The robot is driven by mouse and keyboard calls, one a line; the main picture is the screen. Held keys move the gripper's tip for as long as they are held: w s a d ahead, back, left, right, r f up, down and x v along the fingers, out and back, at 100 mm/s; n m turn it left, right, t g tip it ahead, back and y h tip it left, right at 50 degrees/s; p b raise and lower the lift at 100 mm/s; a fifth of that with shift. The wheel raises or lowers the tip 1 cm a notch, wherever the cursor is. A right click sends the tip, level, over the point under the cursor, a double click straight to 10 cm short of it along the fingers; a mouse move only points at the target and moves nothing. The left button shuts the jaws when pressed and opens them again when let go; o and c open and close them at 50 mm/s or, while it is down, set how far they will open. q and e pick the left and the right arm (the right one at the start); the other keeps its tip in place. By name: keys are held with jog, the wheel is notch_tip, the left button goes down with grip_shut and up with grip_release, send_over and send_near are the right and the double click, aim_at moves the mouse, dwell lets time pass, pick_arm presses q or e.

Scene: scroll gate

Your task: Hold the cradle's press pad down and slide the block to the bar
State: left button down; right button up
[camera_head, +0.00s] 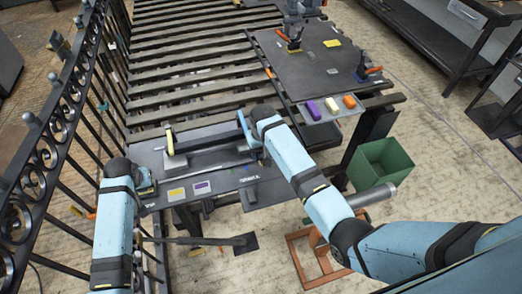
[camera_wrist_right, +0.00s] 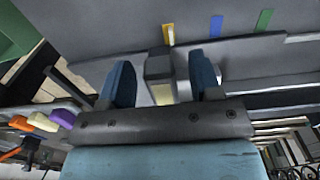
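A dark grey cradle plate (camera_head: 225,170) lies on the slatted bench, with a long recess along it. At its left end stands a grey block-like part (camera_head: 175,160) with an upright beside it; I cannot tell whether this is the press pad. My left gripper (camera_head: 147,181) is at the plate's left edge, its fingers too small to read. My right gripper (camera_head: 243,128) is over the plate's right end. In the right wrist view its two blue fingers (camera_wrist_right: 162,84) stand apart, with a grey block (camera_wrist_right: 160,72) between them and gaps visible on both sides.
A second dark board (camera_head: 310,70) with clamps and purple, yellow and orange blocks lies behind right. A green bin (camera_head: 382,163) stands at right. A black scroll railing (camera_head: 50,150) runs along the left.

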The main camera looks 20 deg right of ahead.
notch_tip(320, 180, up, 12)
dwell(0.7)
jog(key=shift+s, duration=0.1)
pick_arm(q)
jog(key=shift+r+p, duration=0.65)
jog(key=shift+r, duration=2.85)
pick_arm(e)
jog(key=shift+r, duration=0.55)
